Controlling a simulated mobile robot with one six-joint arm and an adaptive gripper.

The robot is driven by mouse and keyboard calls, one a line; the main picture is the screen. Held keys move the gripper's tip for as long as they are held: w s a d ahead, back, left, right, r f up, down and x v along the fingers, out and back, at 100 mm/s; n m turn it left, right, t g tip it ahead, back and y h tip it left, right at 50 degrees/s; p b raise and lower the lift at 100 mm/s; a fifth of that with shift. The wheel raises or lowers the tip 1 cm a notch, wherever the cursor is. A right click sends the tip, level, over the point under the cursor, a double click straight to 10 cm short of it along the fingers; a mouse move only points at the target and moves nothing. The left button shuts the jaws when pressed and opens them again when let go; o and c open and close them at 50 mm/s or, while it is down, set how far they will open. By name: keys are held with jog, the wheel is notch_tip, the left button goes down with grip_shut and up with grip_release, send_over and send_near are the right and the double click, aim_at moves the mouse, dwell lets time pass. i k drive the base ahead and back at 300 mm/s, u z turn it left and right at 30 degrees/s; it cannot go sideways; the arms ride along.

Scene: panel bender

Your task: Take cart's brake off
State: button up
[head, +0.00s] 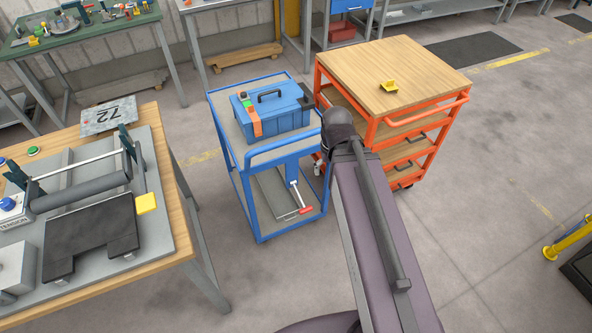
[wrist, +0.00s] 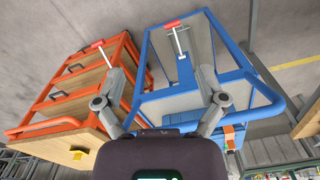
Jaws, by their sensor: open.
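The blue cart (head: 285,150) stands left of the orange cart, and its grey top shows in the wrist view (wrist: 165,106). Low on the blue cart is a lever with a pale shaft and a red grip (head: 305,210). The red grip (wrist: 172,22) also shows at the top of the wrist view. My gripper (wrist: 162,73) is open and empty, with the blue cart between and beyond its fingers, apart from the lever. In the head view my arm hides the gripper.
A blue toolbox (head: 270,109) sits on the blue cart. The orange cart (head: 375,130) stands close on the right; another red-tipped lever (wrist: 91,46) shows near it. A workbench (head: 160,120) is at left. Floor in front of the blue cart is clear.

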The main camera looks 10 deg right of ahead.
aim_at(305, 210)
jog(key=k, duration=1.3)
jog(key=u, duration=0.3)
jog(key=i, duration=0.8)
jog(key=z, duration=0.3)
